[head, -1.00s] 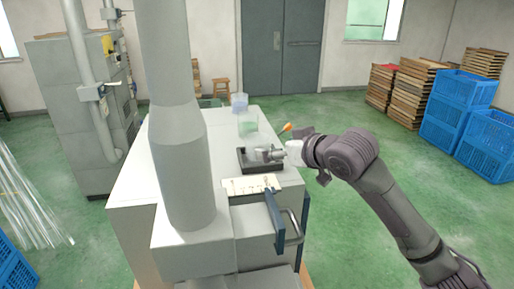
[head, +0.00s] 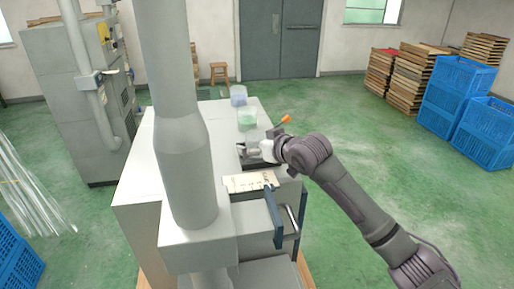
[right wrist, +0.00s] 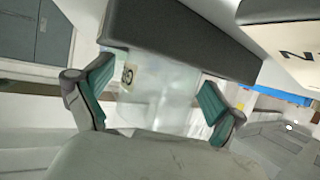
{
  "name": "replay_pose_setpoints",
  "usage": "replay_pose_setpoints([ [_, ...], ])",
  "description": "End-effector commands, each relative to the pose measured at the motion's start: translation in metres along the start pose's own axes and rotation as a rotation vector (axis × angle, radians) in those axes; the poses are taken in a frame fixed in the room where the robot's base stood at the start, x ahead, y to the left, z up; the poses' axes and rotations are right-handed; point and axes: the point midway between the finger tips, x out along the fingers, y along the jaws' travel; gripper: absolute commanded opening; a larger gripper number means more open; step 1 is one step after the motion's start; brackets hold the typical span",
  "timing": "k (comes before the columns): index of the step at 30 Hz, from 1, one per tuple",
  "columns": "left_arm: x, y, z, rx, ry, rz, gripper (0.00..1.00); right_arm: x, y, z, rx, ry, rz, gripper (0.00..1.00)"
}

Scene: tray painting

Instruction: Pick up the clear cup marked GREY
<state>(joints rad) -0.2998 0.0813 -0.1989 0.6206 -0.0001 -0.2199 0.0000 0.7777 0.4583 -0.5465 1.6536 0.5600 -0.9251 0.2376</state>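A clear cup (right wrist: 160,95) shows in the right wrist view, with a small pale label (right wrist: 128,74) whose visible letter looks like a G; the rest is unreadable. It stands between the two teal-padded fingers of my right gripper (right wrist: 155,95). The fingers are spread, one on each side, with a narrow gap seeming to remain. In the head view my right gripper (head: 255,151) reaches in from the right at the dark tray (head: 288,168), and the cup is too small and covered to make out there. My left gripper is not in view.
A green cup (head: 247,119) and a blue cup (head: 238,96) stand farther back on the white worktop (head: 150,178). An orange-tipped tool (head: 285,119) sticks up beside the tray. A pale card with writing (head: 250,182) lies in front. The tray's dark wall (right wrist: 190,35) crosses the wrist view.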

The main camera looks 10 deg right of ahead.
Motion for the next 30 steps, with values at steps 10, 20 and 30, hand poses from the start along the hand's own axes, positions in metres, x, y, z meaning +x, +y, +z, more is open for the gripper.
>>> replay_pose_setpoints([
  [10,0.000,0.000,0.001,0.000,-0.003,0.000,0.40,0.000,0.000,0.000,0.000,0.000,0.001,0.38],
  [20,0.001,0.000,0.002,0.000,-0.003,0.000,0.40,-0.001,0.001,-0.001,0.000,0.001,0.001,0.19],
  [30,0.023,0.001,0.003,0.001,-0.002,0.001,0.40,-0.012,0.000,-0.030,-0.001,0.008,0.001,0.19],
])
